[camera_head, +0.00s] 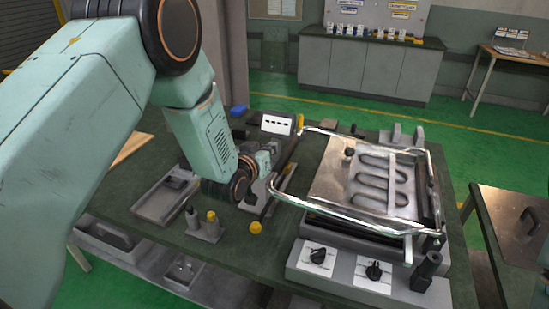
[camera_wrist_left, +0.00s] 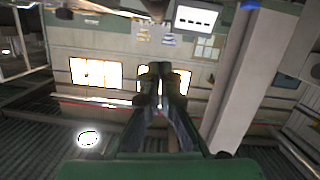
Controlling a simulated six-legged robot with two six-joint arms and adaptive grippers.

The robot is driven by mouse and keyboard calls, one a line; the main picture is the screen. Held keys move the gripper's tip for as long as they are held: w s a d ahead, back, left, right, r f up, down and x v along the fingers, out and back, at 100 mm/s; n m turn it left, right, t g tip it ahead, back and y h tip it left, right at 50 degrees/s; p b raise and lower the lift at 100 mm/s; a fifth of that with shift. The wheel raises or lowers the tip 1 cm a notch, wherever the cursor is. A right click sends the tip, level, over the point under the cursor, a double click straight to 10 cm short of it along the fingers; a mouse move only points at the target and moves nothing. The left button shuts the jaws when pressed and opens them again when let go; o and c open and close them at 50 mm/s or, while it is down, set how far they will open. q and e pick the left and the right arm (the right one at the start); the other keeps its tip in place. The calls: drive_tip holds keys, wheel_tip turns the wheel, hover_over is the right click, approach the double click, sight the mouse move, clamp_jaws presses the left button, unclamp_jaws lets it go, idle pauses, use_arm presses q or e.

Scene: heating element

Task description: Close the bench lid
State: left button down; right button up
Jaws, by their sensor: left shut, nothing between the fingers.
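The bench unit (camera_head: 318,247) stands on the dark green workbench, with two black knobs on its front. Above its base is a metal lid plate (camera_head: 330,170) with a serpentine heating element (camera_head: 385,182) on its face. A bent silver tube frame (camera_head: 300,203) runs around the lid and juts out to the left. The lid looks raised and tilted over the base; its exact angle is hard to tell. My left gripper (camera_head: 268,160) is left of the frame, apart from the lid. In the left wrist view its fingers (camera_wrist_left: 163,78) are together and empty. My right gripper is out of view.
A white panel with dark slots (camera_head: 277,124) stands behind my gripper. Green floor lies behind.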

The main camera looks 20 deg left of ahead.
sight(276, 165)
use_arm(q)
drive_tip(key=shift+x, duration=1.15)
drive_tip(key=f, duration=0.2)
drive_tip(key=shift+w+d+f, duration=0.1)
drive_tip(key=shift+d+f, duration=0.25)
drive_tip(key=shift+d, duration=0.05)
drive_tip(key=shift+w+a+f, duration=0.1)
drive_tip(key=shift+f, duration=0.5)
drive_tip(key=shift+r, duration=0.1)
